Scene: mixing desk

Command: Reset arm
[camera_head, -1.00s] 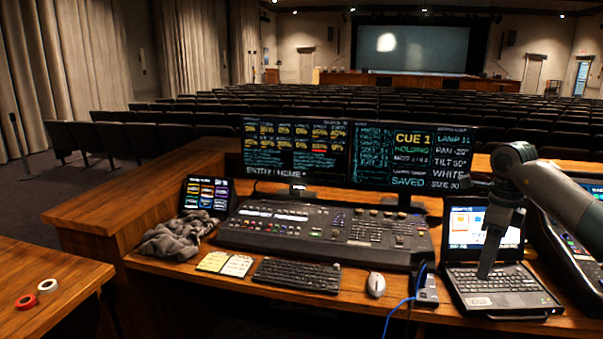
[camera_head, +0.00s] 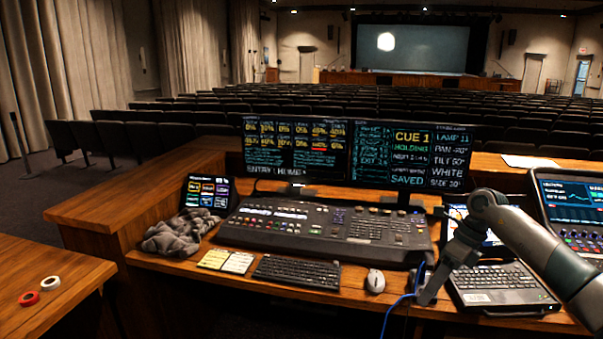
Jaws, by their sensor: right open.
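My right arm comes in from the right edge, and my right gripper (camera_head: 428,296) hangs low in front of the desk's right part. It is open and seems to hold nothing. It appears between the mouse (camera_head: 375,282) and the laptop (camera_head: 502,287), near a blue cable (camera_head: 397,308). My arm hides much of the laptop screen and part of the keyboard's left side. My left gripper is not in view.
The lighting console (camera_head: 325,232) fills the desk's middle, under two monitors (camera_head: 305,150). A keyboard (camera_head: 297,271), yellow-and-white notes (camera_head: 226,261) and a grey cloth (camera_head: 180,232) lie around it. A second console (camera_head: 570,205) stands at right.

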